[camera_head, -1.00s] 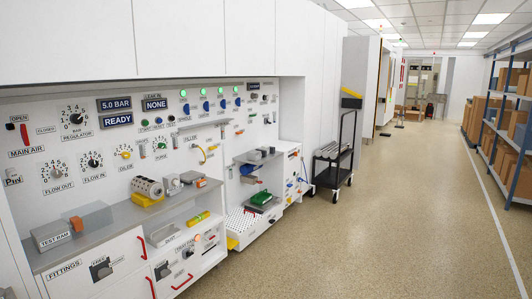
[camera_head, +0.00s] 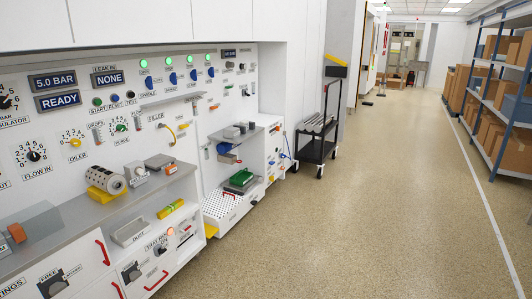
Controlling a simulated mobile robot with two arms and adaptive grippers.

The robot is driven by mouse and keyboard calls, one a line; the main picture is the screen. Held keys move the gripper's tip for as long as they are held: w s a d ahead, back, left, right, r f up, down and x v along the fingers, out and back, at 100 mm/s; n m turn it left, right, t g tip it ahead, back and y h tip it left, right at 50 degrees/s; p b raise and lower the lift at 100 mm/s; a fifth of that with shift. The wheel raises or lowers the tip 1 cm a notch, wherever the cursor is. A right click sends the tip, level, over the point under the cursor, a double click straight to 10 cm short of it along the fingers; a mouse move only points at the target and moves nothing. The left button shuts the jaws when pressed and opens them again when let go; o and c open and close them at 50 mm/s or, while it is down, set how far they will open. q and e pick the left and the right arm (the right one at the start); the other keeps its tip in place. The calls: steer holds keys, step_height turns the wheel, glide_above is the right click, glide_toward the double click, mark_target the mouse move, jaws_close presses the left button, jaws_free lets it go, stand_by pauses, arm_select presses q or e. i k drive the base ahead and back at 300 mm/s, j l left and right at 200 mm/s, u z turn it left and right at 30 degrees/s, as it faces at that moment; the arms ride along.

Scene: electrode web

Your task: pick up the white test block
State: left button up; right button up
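I cannot pick out the white test block for sure at this size. A light grey block (camera_head: 136,175) sits on the grey counter (camera_head: 110,208), between a ribbed cylinder on a yellow base (camera_head: 106,181) and a grey part with an orange block (camera_head: 160,161). Several small grey blocks (camera_head: 233,131) stand on a smaller shelf further along the wall. A green block (camera_head: 240,177) lies on a dark base by a white perforated tray (camera_head: 222,205). Neither of my grippers shows in this view.
The white panel wall with gauges and the counter fills the left side. A black cart (camera_head: 318,145) stands past its end. Blue shelving (camera_head: 494,90) with cardboard boxes lines the right. The speckled floor (camera_head: 370,210) between them is clear.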

mark_target(245, 123)
steer(key=i+j+u, duration=0.1)
steer(key=i, duration=1.75)
steer(key=i+u, duration=0.15)
steer(key=i, duration=0.75)
steer(key=i+l, duration=0.1)
steer(key=i, duration=0.8)
steer(key=i+l+u, duration=0.15)
steer(key=i, duration=0.8)
